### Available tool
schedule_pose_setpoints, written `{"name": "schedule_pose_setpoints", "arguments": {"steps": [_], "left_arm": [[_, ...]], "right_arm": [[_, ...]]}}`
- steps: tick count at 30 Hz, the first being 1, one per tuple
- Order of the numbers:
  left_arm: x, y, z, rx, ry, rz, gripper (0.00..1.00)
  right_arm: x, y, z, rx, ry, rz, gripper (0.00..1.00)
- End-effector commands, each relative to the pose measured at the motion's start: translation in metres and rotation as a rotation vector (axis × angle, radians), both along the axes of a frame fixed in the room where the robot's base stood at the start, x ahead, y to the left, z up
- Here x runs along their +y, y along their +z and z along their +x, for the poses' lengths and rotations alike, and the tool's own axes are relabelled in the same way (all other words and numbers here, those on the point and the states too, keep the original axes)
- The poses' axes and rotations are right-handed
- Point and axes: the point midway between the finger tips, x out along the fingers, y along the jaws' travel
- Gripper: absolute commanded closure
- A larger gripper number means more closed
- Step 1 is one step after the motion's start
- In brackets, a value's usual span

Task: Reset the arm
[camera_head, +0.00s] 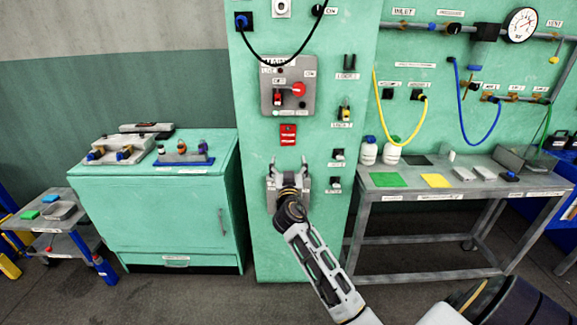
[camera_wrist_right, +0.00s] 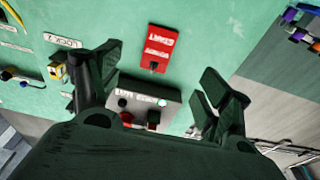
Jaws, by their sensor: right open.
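My right gripper (camera_head: 289,174) is in front of the green column (camera_head: 257,235), below a small red label (camera_head: 288,134). Its arm rises from the lower right. In the right wrist view the same gripper (camera_wrist_right: 162,82) has its two dark fingers spread wide, with nothing between them. Behind the gap are the red label (camera_wrist_right: 162,46) and a grey control box (camera_wrist_right: 172,120), both upside down. In the head view this box (camera_head: 267,98) sits above the gripper and carries a red knob (camera_head: 298,89). My left gripper is not in view.
A green cabinet (camera_head: 180,218) with devices on top stands left of the column. A metal workbench (camera_head: 470,189) with white bottles and coloured mats stands to the right. Hoses hang above it. A small cart (camera_head: 70,228) is at far left. Open floor lies in front.

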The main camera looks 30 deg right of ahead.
Motion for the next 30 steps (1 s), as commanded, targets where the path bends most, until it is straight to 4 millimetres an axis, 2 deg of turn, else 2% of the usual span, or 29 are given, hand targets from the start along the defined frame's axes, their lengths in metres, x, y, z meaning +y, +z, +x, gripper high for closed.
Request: {"name": "schedule_pose_setpoints", "arguments": {"steps": [20,23,26,30], "left_arm": [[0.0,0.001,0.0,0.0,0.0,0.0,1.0],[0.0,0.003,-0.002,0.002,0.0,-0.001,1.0],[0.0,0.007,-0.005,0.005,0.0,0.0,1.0],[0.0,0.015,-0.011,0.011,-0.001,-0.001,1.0]], "right_arm": [[0.001,-0.002,0.0,0.005,0.002,-0.001,0.22],[0.002,-0.01,0.002,0.027,0.008,0.0,0.22],[0.006,-0.027,0.006,0.072,0.022,0.0,0.22],[0.013,-0.066,0.012,0.169,0.054,0.001,0.22]]}}
